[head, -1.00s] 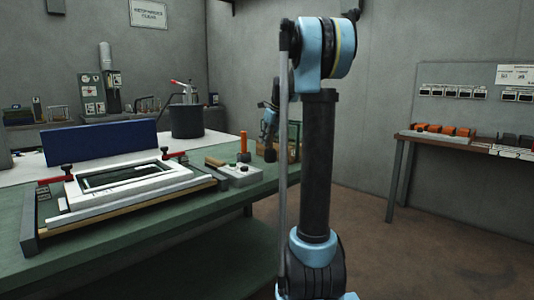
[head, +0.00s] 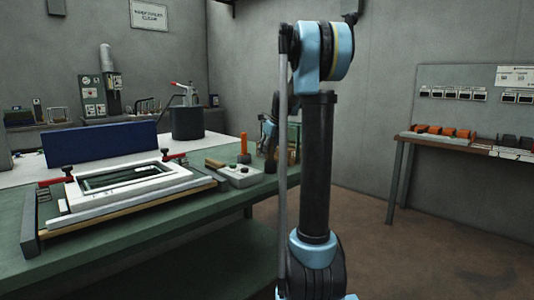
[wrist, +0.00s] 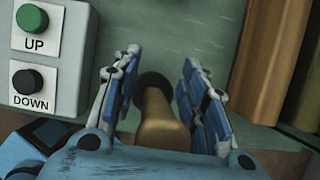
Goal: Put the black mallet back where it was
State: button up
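The mallet shows in the wrist view as a tan round handle (wrist: 158,118) pointing up toward the camera, with a dark round head (wrist: 154,82) at its far end. My gripper (wrist: 160,85) is open, with its blue-padded fingers on either side of the handle and a gap on each side. In the head view my gripper (head: 268,128) is small and partly hidden behind my arm, above the dark mallet head (head: 270,158) at the bench's right end. The head appears to stand on the green bench (head: 130,228); its contact is hard to see.
A grey control box (head: 240,174) with UP and DOWN buttons sits close left of the mallet. An orange-handled tool (head: 244,146) stands behind the box. A wooden-sided box (head: 293,152) is close on the right. A white printing frame (head: 125,185) fills the bench's left part.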

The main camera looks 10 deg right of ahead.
aim_at(274, 162)
jog(key=v, duration=1.2)
jog(key=s+a+f+n, duration=0.1)
jog(key=s+f+n, duration=0.35)
jog(key=s, duration=0.35)
jog(key=s+a+f+n+h, duration=0.1)
jog(key=s+f+n, duration=0.3)
jog(key=s+n, duration=0.3)
jog(key=s+a+f+n, duration=0.1)
jog(key=s+f+n, duration=0.3)
jog(key=s, duration=0.5)
jog(key=s+d+f+n+g+h, duration=0.1)
jog(key=s+f+n, duration=1.2)
jog(key=s+f, duration=0.5)
jog(key=shift+d+n+g+h, duration=0.3)
jog(key=shift+n+h, duration=0.05)
jog(key=shift+h, duration=0.05)
jog(key=shift+w+f, duration=0.2)
jog(key=shift+w, duration=0.4)
jog(key=shift+c, duration=0.8)
jog(key=shift+s, duration=0.15)
